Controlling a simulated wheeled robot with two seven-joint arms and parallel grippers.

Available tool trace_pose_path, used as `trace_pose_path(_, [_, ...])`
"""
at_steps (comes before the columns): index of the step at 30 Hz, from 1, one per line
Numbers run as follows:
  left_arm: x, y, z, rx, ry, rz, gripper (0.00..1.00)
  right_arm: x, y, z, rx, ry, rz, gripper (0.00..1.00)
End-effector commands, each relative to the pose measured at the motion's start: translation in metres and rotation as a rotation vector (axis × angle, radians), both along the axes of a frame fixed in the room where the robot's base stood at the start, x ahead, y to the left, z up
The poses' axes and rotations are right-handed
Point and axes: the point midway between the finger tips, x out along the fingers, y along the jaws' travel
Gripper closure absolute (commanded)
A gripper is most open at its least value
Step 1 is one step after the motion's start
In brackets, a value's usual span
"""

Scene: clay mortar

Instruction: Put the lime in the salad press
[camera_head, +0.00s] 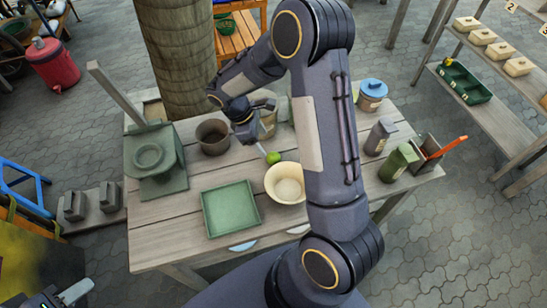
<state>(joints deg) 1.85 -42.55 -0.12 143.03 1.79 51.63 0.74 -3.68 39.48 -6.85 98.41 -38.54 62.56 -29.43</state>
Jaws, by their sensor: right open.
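The green lime (274,157) is on the table near the middle, just behind a cream bowl. My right gripper (264,151) points down right at the lime's upper left side and is open; I cannot tell whether it touches the lime. A green press-like device (158,168), which looks like the salad press, stands at the table's left edge. It has a round raised ring on top and a long grey lever rising at the back left. My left gripper (72,292) is at the bottom left corner, away from the table, and its jaws are unclear.
The cream bowl (288,186) and a green square tray (231,208) are at the front. A brown pot (213,137) stands between the press and my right gripper. Several jars and a box (428,150) line the right side. A tree trunk (178,60) rises behind the table.

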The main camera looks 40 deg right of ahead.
Motion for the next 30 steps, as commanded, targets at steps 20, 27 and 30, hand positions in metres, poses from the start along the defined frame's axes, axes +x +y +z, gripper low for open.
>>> trace_pose_path(20, [0.0, 0.0, 0.015, 0.0, 0.0, 0.0, 0.64, -0.016, -0.019, -0.073, -0.002, 0.005, 0.004, 0.36])
trace_pose_path(27, [0.0, 0.0, 0.015, 0.0, 0.0, 0.0, 0.64, -0.016, -0.019, -0.075, -0.002, 0.004, 0.004, 0.37])
trace_pose_path(30, [0.0, 0.0, 0.015, 0.0, 0.0, 0.0, 0.64, -0.016, -0.019, -0.074, -0.002, 0.004, 0.004, 0.5])
